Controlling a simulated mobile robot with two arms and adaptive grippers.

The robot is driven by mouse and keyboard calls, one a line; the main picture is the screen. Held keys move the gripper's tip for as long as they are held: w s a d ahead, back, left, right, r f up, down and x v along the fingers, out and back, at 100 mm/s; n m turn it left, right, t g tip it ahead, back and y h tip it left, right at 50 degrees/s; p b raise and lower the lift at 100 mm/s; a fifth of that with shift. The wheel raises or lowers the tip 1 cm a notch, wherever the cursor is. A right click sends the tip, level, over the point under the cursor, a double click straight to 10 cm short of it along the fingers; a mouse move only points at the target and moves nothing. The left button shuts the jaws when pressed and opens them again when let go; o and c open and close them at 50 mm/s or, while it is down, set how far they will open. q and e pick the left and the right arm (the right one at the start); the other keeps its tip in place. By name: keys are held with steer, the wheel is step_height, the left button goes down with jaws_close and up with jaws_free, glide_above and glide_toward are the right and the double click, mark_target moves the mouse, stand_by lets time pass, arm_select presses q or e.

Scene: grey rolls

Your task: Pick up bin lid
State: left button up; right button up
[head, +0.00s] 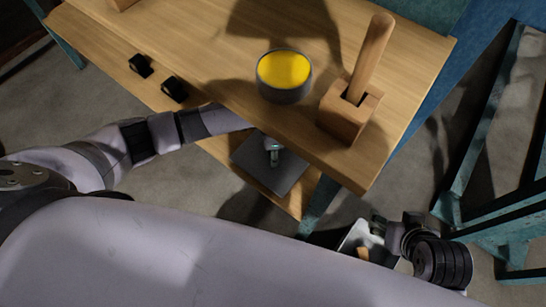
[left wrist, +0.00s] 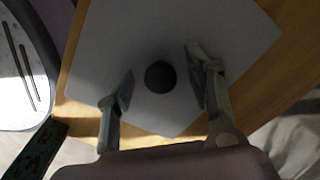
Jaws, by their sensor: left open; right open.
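The bin lid (head: 288,178) is a flat grey square plate lying on the lower wooden shelf, partly hidden by the tabletop in the head view. In the left wrist view the lid (left wrist: 235,38) fills the middle, with a dark round knob (left wrist: 160,77) on it. My left gripper (left wrist: 161,66) is open above the lid, one finger on each side of the knob, not closed on it. In the head view only a small part of it shows below the table edge. My right gripper (head: 372,238) is open and empty at the lower right, away from the table.
The tabletop overhangs the shelf (head: 215,147). Teal metal frames (head: 490,190) stand at the right.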

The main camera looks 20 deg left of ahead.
arm_select(q)
steer(key=shift+f, duration=0.25)
steer(key=shift+c, duration=0.5)
jaws_close()
